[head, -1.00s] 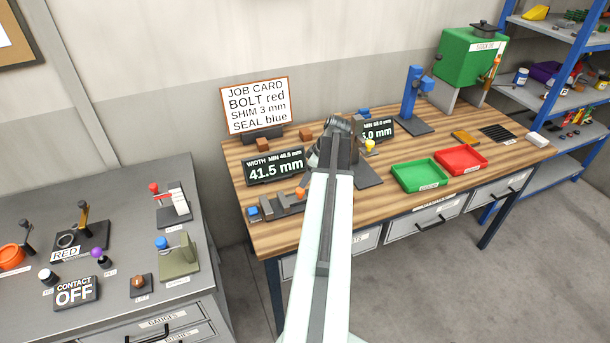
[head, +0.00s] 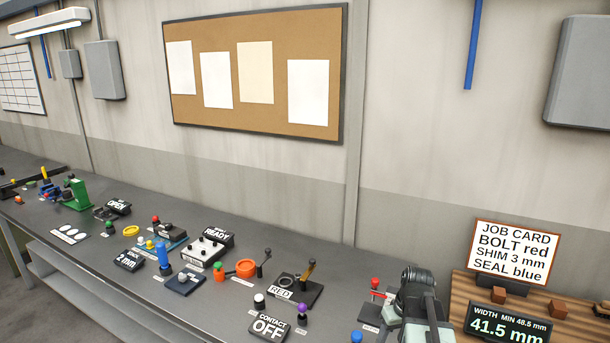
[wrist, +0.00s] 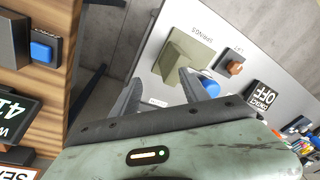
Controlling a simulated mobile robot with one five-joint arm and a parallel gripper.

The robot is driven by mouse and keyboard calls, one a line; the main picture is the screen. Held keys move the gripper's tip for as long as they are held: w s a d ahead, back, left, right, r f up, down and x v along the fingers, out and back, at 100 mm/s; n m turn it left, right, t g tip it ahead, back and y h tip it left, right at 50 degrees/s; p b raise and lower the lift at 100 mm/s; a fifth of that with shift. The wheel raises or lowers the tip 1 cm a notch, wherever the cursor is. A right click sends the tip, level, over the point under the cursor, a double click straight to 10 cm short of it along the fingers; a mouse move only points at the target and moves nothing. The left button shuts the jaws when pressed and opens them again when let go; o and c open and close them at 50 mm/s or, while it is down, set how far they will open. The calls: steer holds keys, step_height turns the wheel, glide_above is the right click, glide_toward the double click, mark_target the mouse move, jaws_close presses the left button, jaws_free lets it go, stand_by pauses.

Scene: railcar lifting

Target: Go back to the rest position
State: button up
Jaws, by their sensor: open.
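My gripper (wrist: 165,95) is open in the wrist view, its two grey fingers apart with nothing held between them. Below the fingers is the grey bench (wrist: 150,52) with an olive block fixture (wrist: 182,58) and a blue knob (wrist: 208,84) partly behind the right finger. In the head view my arm shows at the lower right, in front of the gap between the grey bench (head: 200,315) and the wooden bench (head: 462,285). The fingertips are not visible in that view.
The grey bench carries a CONTACT OFF sign (head: 268,328), a RED sign (head: 283,294), an orange ring (head: 246,268) and a red-topped lever (head: 375,284). The wooden bench holds the job card (head: 513,252) and a 41.5 mm display (head: 507,326). A corkboard (head: 262,120) hangs behind.

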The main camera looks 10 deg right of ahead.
steer(key=a+h, duration=0.1)
steer(key=a, duration=2.1)
step_height(320, 180, down, 6)
steer(key=s+d+g+b, duration=0.1)
steer(key=s+b, duration=0.2)
steer(key=b, duration=0.2)
steer(key=shift+r+m, duration=0.2)
steer(key=shift+m, duration=0.1)
steer(key=shift+d, duration=0.1)
steer(key=shift+c, duration=0.3)
